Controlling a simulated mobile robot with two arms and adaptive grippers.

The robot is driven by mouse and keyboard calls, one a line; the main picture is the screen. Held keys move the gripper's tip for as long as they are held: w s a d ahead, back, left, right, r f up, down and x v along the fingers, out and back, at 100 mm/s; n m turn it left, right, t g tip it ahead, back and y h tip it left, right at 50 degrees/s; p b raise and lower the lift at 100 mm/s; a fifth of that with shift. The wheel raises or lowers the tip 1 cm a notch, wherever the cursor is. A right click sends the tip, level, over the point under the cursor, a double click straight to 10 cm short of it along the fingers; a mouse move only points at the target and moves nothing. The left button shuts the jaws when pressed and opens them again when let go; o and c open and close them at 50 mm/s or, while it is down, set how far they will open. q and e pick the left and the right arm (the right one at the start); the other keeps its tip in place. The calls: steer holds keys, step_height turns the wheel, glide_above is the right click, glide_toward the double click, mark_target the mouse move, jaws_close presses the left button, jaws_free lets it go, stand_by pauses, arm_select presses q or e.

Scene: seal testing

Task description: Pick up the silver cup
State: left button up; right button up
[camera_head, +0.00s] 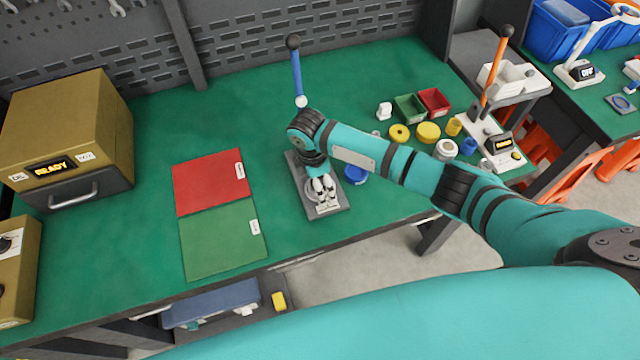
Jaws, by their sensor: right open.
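My right gripper (326,197) points down over the dark base plate (340,208) of the blue-levered press. Its fingers are apart. A round silver-grey shape (312,190) shows partly behind the fingers on that plate; I cannot tell whether it is a cup or part of the press, or whether the fingers touch it. A silver-grey cylindrical cup (445,150) stands at the right of the green table, just beyond my right forearm, among small yellow and blue parts. My left gripper is not in view.
A blue lever (297,75) rises behind my right wrist. A blue cup (355,174) is close beside the gripper. A red and green mat (212,190) lies left. Green (410,107) and red (434,101) bins and an orange-levered press (495,70) stand right.

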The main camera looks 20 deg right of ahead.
steer(key=c, duration=1.3)
steer(key=shift+r, duration=0.15)
